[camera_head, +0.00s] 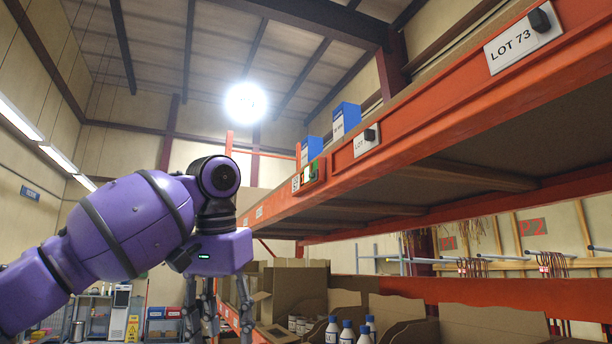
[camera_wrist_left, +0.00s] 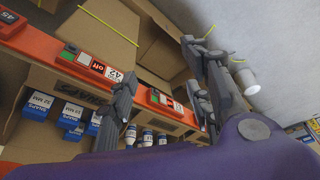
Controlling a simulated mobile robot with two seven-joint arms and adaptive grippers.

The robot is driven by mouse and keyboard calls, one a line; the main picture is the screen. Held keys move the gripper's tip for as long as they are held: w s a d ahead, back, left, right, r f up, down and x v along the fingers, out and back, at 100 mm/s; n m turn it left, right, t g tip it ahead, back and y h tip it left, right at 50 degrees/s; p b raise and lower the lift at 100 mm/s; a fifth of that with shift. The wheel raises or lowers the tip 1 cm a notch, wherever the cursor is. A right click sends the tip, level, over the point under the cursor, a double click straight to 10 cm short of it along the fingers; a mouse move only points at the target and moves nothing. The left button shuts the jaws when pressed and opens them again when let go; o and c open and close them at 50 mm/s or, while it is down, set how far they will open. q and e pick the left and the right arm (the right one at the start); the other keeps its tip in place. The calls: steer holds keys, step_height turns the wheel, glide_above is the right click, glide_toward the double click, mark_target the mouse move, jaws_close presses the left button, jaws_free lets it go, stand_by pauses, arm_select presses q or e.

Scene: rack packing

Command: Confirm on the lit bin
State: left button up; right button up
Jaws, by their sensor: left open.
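My left gripper (camera_head: 215,312) hangs fingers-down beside the rack's lower shelf in the head view; its lower part runs off the frame. In the left wrist view its two fingers are spread and empty (camera_wrist_left: 165,95). Small red indicator modules sit on the orange shelf beam there: one with a green button and number label (camera_wrist_left: 83,60), another between the fingers (camera_wrist_left: 164,99). I cannot tell which is lit. Cardboard bins behind hold blue boxes (camera_wrist_left: 72,113) and blue-capped bottles (camera_wrist_left: 147,139). A module with a bright green patch (camera_head: 308,177) is on the upper beam in the head view.
The orange upper shelf beam (camera_head: 440,125) carries lot labels (camera_head: 524,44) and blue boxes (camera_head: 346,119). White bottles with blue caps (camera_head: 347,333) stand in open cardboard bins (camera_head: 490,322) below.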

arm_select(q)
jaws_close()
stand_by(1.3)
